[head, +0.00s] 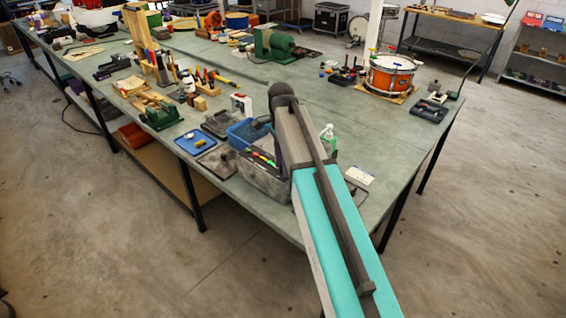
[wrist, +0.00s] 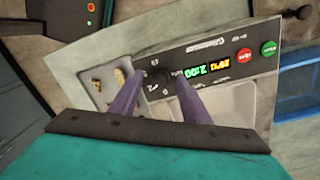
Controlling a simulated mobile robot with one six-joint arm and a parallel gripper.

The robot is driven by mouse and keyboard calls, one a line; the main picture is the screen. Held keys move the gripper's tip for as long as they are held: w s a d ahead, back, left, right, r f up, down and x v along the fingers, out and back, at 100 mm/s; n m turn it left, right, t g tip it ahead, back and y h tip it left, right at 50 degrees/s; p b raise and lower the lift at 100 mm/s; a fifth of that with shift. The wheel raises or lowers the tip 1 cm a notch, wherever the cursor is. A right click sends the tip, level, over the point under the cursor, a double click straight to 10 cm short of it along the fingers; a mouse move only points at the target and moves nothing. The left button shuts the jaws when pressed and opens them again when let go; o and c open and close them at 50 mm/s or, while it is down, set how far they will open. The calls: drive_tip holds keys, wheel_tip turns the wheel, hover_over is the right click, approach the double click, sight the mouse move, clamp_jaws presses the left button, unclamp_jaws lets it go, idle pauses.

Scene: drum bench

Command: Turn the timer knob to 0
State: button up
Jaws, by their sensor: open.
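The timer knob (wrist: 157,77) is a small dark round knob on a dark control panel (wrist: 222,44) in the wrist view. My gripper (wrist: 156,73) has two purple fingers, open, with their tips on either side of the knob. I cannot tell whether they touch it. The knob's pointer cannot be made out. A green button (wrist: 242,56) and a red button (wrist: 268,49) sit further right. In the head view my arm hides the knob.
In the wrist view, a tray with small brown pieces (wrist: 98,83) lies left of the knob, and a blue bin (wrist: 298,93) is at right. In the head view, a blue bin (head: 243,133), a green bottle (head: 328,134) and a blue tray (head: 194,143) stand on the bench near my arm.

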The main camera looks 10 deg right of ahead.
drive_tip(key=c, duration=1)
drive_tip(key=shift+c, duration=0.2)
drive_tip(key=n, duration=1.1)
drive_tip(key=shift+s+n+p, duration=0.1)
drive_tip(key=shift+n+p, duration=0.25)
drive_tip(key=shift+n, duration=0.05)
drive_tip(key=o, duration=1)
